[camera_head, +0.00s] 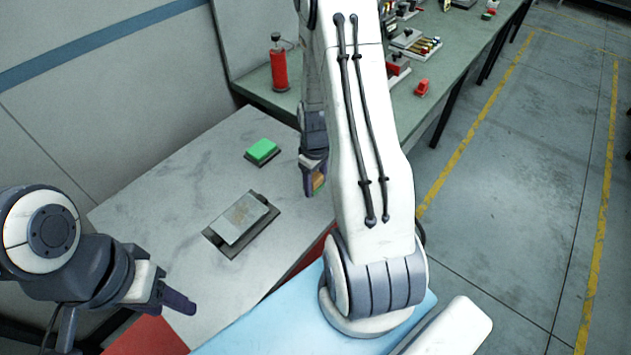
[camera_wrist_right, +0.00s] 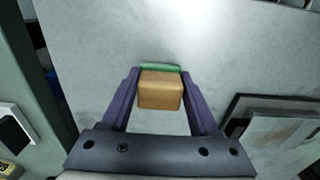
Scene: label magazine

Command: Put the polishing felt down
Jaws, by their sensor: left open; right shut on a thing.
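The polishing felt appears to be the tan block with a green strip along its far edge (camera_wrist_right: 160,92), held between the purple fingers of my right gripper (camera_wrist_right: 161,100) in the right wrist view. In the head view the block (camera_head: 319,181) shows only in part in the right gripper (camera_head: 314,180), near the right edge of the pale marble-look table (camera_head: 180,190). I cannot tell how high it is above the surface. My left gripper (camera_head: 177,300) is open and empty at the table's front left.
A green block (camera_head: 262,150) on a dark base lies at the back of the pale table. A grey plate in a dark holder (camera_head: 241,222) lies mid-table. A red extinguisher-like bottle (camera_head: 279,68) and other items stand on the green bench (camera_head: 440,75). Table space between them is clear.

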